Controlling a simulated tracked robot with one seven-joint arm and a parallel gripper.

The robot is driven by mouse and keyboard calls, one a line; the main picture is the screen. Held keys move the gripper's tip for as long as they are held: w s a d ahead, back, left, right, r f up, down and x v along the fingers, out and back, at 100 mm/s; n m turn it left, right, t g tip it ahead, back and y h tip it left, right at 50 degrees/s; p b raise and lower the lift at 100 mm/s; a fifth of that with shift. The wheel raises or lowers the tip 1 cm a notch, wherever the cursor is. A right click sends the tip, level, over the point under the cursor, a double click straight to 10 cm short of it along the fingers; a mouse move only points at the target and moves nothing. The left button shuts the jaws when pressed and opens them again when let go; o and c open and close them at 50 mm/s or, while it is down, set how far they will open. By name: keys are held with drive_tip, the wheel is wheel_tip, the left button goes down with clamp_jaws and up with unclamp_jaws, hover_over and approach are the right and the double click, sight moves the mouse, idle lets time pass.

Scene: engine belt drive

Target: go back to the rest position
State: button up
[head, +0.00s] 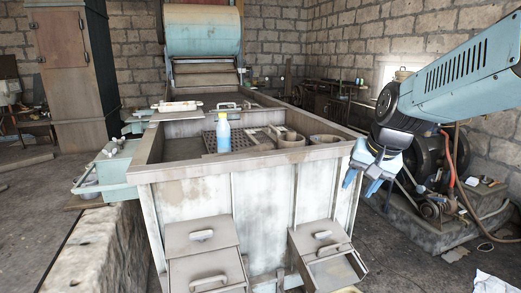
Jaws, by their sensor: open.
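My gripper (361,182) hangs at the right of the head view, at the end of my arm. Its blue fingers point down and are apart, with nothing seen between them. In the picture it lies just right of the near right corner of a large metal tank (243,210). It also lies left of the engine belt drive (433,207), which my arm partly covers. I cannot tell how far the gripper is from either.
Two drawers (204,240) stick out in front. A stone ledge (98,245) runs at left. A tall cabinet (70,65) stands behind. Some floor (400,262) at front right is clear.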

drive_tip(key=s+r+n+t+h, duration=0.1)
drive_tip(key=s+r+n, duration=0.1)
drive_tip(key=s, duration=0.8)
drive_tip(key=shift+s+d+r+n, duration=0.2)
drive_tip(key=shift+s+r+n, duration=0.2)
drive_tip(key=shift+n, duration=0.5)
drive_tip(key=shift+s+d, duration=0.1)
drive_tip(key=shift+s, duration=0.55)
drive_tip(key=shift+c, duration=0.4)
